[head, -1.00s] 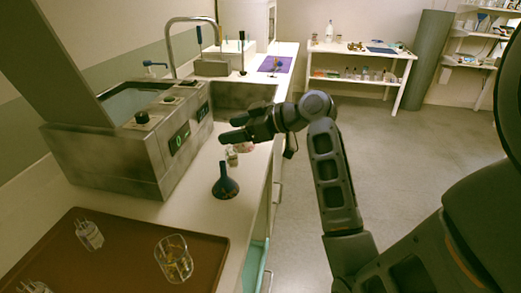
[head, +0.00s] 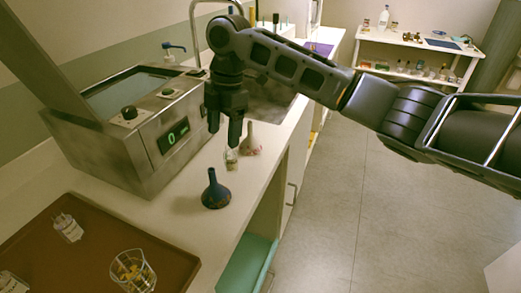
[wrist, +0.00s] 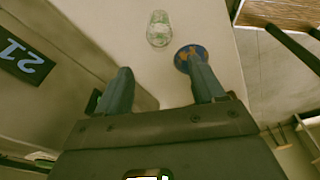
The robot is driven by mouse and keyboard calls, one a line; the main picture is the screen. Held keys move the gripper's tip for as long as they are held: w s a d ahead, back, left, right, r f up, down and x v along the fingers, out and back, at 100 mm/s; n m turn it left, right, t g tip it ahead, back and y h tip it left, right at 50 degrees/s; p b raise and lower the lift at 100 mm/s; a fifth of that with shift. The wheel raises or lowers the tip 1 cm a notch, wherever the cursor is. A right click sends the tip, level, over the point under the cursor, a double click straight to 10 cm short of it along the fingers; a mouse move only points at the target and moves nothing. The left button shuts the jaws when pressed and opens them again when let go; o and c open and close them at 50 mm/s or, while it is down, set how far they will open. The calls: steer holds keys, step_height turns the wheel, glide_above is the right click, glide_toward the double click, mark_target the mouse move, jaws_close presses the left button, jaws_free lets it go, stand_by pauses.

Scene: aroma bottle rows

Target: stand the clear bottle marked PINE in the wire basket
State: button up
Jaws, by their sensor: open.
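My gripper (head: 225,130) points down over the counter with its fingers apart and nothing between them; the wrist view shows the two fingers (wrist: 158,78) too. A small clear bottle (head: 231,160) stands on the counter just below and beyond the fingertips; in the wrist view a clear glass item (wrist: 159,28) lies ahead of the fingers. No PINE mark is legible. Other clear bottles with pale labels, one of them upright-looking (head: 68,228), are on the brown tray (head: 165,258). I cannot make out a wire basket in either view.
A glass with yellow pieces (head: 133,270) is on the tray. A metal bath with a display (head: 150,165) walls the counter's left; the counter's right edge is near.

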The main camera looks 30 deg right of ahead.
mark_target(229, 153)
steer(key=f, duration=0.2)
steer(key=f+p, duration=0.1)
steer(key=f, duration=0.4)
steer(key=shift+d+f+p, duration=0.4)
steer(key=shift+c, duration=0.2)
steer(key=c, duration=1.2)
steer(key=shift+o, duration=0.2)
steer(key=shift+r, duration=0.15)
